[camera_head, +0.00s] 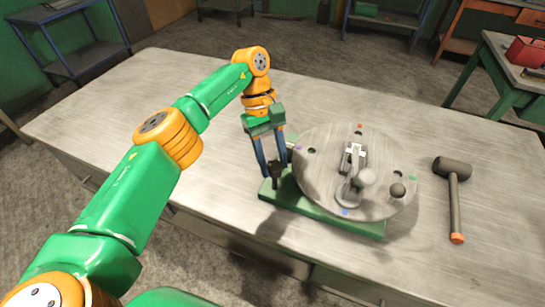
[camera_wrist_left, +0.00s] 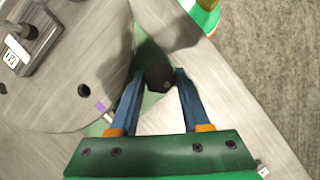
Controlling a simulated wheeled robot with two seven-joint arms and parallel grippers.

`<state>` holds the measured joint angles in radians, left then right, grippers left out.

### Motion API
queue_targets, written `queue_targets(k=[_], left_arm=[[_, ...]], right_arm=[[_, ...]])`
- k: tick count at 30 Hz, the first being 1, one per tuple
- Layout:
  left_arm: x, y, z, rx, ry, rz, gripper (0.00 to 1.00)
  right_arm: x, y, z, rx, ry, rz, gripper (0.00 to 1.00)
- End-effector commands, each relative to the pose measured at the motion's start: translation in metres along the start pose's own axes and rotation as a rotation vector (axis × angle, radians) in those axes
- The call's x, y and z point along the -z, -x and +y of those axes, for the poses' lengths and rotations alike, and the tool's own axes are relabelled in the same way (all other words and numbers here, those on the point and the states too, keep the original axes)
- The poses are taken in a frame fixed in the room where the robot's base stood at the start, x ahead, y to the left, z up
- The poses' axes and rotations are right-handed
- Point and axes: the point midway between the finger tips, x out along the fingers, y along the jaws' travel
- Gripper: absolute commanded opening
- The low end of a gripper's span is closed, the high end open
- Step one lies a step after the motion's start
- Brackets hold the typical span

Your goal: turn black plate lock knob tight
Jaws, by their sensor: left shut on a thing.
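The black plate lock knob (camera_head: 277,174) stands at the left end of the green base (camera_head: 330,218), beside the rim of the round grey plate (camera_head: 325,185). My left gripper (camera_head: 274,166) reaches down over it and is shut on it, one blue finger on each side. In the left wrist view the knob (camera_wrist_left: 158,77) shows as a dark, many-sided top between the fingertips of the left gripper (camera_wrist_left: 160,75). The knob's lower part and stem are hidden. My right gripper is in neither view.
A black mallet (camera_head: 453,167) lies to the right on the grey table (camera_head: 90,115). The table's left part is clear.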

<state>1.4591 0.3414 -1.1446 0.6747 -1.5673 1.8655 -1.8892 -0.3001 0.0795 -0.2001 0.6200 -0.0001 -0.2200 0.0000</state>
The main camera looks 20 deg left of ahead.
Motion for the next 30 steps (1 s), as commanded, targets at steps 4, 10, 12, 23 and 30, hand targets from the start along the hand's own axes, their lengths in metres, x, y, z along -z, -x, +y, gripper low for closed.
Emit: queue_targets(k=[4,10,12,23,30], left_arm=[[-0.0009,0.0002,0.0004,0.029,-0.064,0.0,0.0],[-0.0005,-0.0004,0.0007,0.05,-0.117,-0.001,0.0],[-0.0004,-0.0007,0.0007,0.054,-0.127,0.0,0.0],[0.0,-0.0012,0.0005,0.059,-0.14,0.0,0.0],[0.0,-0.0011,0.0006,0.058,-0.139,0.0,0.76]], right_arm=[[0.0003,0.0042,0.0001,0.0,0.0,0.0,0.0],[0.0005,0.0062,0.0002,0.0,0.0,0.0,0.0],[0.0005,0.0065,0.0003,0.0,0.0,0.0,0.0],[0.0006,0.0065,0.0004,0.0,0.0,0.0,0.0],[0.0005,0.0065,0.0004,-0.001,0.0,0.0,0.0]])
